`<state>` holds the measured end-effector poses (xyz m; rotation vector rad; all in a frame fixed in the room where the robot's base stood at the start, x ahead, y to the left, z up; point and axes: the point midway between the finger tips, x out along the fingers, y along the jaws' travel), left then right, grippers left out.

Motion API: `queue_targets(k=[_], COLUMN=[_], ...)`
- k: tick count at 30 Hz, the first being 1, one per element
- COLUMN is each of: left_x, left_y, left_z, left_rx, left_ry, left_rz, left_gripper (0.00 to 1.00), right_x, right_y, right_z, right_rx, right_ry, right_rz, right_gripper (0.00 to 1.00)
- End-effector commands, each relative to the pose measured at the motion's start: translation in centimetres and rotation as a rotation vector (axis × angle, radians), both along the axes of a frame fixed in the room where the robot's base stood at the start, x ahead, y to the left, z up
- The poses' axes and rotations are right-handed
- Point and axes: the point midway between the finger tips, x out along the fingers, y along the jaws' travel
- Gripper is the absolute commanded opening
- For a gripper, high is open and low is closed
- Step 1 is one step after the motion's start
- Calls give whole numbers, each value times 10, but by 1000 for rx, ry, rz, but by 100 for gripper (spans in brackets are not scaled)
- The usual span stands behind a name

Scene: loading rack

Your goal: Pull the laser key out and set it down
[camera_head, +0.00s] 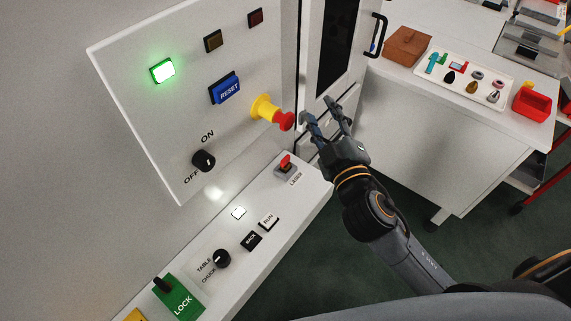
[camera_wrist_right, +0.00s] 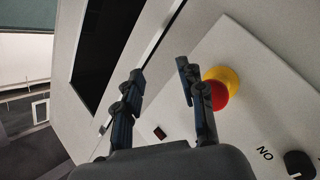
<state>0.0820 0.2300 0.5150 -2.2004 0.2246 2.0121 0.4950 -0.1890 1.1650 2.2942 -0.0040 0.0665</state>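The laser key (camera_head: 286,161) has a red head and sits in its socket on the white ledge, beside the word LASER. My right gripper (camera_head: 320,108) is open and empty. In the head view it is above and to the right of the key, close to the red emergency button (camera_head: 283,120) on its yellow base. In the right wrist view my gripper (camera_wrist_right: 160,75) has its two fingers spread apart, with the red button (camera_wrist_right: 217,95) just right of the right finger. The key is not clearly seen in the wrist view. My left gripper is not in view.
The upright panel holds a lit green lamp (camera_head: 162,70), a blue RESET button (camera_head: 225,89) and an ON/OFF knob (camera_head: 203,160). The ledge carries RUN and BACK buttons, a TABLE/CHUCK knob (camera_head: 222,258) and a green LOCK plate (camera_head: 180,299). A cabinet (camera_head: 440,140) with a parts tray stands right.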

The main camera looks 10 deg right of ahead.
Motion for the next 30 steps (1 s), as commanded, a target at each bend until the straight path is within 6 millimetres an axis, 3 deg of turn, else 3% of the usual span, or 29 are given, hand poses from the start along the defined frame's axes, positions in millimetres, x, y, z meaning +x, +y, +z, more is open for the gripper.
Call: queue_targets(k=[1,3,7,9,11,14,17,18,21,25,30], left_x=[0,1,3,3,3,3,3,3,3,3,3], left_y=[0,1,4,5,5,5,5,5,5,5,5], left_z=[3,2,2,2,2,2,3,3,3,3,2], left_rx=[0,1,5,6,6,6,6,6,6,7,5], left_ry=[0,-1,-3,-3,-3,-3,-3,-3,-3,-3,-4], left_rz=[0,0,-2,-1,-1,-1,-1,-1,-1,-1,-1], left_gripper=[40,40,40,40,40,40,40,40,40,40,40], right_x=[1,0,-21,-37,-51,-63,-56,-50,-31,-15,-8], right_y=[13,41,107,140,162,176,152,134,82,33,13], right_z=[30,62,97,94,77,27,-34,-55,-91,-108,-115], right_rx=[-64,-191,-507,-712,-904,-1260,-1635,-1775,-2054,-2254,-2329], right_ry=[-99,-252,-530,-650,-724,-776,-717,-666,-503,-333,-250], right_rz=[53,158,411,561,696,916,1109,1170,1274,1325,1341], right_gripper=[40,40,40,40,40,40,40,40,40,40,40])
